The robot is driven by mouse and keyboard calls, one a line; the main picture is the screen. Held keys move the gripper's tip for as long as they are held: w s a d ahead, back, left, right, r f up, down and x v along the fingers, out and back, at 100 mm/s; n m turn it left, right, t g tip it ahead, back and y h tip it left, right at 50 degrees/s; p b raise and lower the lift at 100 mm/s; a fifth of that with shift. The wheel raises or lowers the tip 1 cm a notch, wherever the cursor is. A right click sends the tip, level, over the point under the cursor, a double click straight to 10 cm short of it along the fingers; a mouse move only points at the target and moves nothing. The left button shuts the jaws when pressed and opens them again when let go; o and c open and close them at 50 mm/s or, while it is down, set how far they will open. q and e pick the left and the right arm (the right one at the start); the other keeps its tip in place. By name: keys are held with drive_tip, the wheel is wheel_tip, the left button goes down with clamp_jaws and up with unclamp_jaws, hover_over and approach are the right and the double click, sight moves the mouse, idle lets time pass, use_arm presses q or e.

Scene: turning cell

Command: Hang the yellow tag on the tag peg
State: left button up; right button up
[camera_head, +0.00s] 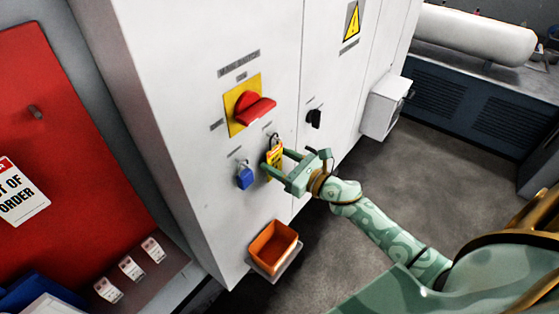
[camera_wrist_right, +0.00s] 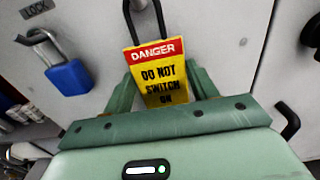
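The yellow tag (camera_head: 274,157) has a red DANGER band and a black loop on top. It hangs against the white cabinet front, below the red switch handle. In the right wrist view the tag (camera_wrist_right: 160,75) is upright, and its loop reaches up to a grey peg (camera_wrist_right: 140,4) at the top edge; whether the loop is fully over the peg is cut off. My right gripper (camera_head: 275,160) has a finger at each side edge of the tag and looks shut on it, also in the right wrist view (camera_wrist_right: 160,85). My left gripper is not in view.
A blue padlock (camera_head: 244,177) hangs just left of the tag. The red rotary handle (camera_head: 256,108) sits above, and a black knob (camera_head: 314,118) to the right. An orange bin (camera_head: 272,245) juts out below. A red board (camera_head: 45,130) stands at left.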

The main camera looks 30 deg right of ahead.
drive_tip(key=o, duration=0.4)
drive_tip(key=b+v, duration=0.5)
drive_tip(key=v, duration=1.1)
drive_tip(key=shift+s, duration=0.2)
